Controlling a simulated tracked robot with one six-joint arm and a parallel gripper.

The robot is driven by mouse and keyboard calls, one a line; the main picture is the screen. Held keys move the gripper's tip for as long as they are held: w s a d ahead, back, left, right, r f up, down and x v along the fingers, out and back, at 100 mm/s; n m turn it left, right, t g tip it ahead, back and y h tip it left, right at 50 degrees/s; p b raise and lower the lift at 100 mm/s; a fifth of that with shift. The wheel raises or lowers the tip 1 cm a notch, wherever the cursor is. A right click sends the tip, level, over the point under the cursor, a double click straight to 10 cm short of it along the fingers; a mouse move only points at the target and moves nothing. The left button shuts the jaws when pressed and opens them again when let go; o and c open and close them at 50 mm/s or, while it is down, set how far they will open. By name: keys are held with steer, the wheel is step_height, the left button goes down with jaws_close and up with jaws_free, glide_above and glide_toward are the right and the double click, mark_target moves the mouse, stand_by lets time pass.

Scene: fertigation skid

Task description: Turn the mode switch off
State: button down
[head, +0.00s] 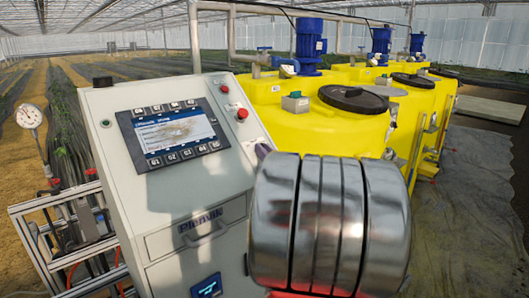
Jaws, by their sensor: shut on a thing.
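The grey control cabinet (197,205) stands at the left centre, with a sloping panel facing me. A small dark purplish piece (262,149) shows on the panel's right edge, below the red button, right beside my arm. I cannot tell whether it is part of the mode switch or a tip of my gripper. My own thick metal arm link fills the lower centre and hides what lies behind it. My gripper cannot be made out behind this link, and the setting of the mode switch cannot be read.
A lit screen with keys (173,132) sits on the panel, with a red push button (242,113) and a red lamp (224,88) to its right. Yellow tanks (283,121) with blue motors stand behind. A pressure gauge (29,117) rises at the left.

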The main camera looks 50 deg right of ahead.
steer(key=n+y, duration=0.2)
steer(key=n, duration=0.1)
steer(key=n+t+y, duration=0.1)
steer(key=n+y, duration=0.2)
steer(key=d+n+t+y, duration=0.1)
steer(key=n+y, duration=0.1)
steer(key=y, duration=0.1)
steer(key=shift+s+f+n, duration=0.1)
steer(key=shift+s+n, duration=0.05)
steer(key=shift+n, duration=0.25)
steer(key=n+y, duration=0.4)
steer(key=shift+d+n+g, duration=0.2)
steer(key=shift+n+g, duration=0.1)
steer(key=shift+d+r+n+g+y, duration=0.1)
steer(key=shift+n+g+y, duration=0.45)
steer(key=shift+n+y, duration=0.45)
steer(key=shift+r+n+g+y, duration=0.1)
steer(key=shift+n+g+y, duration=0.45)
steer(key=shift+n+y, duration=0.45)
steer(key=shift+n, duration=0.5)
steer(key=c, duration=1.9)
jaws_free()
steer(key=shift+w, duration=0.2)
steer(key=shift+c, duration=0.2)
steer(key=shift+o, duration=0.2)
steer(key=shift+s+d, duration=0.1)
steer(key=shift+s, duration=0.05)
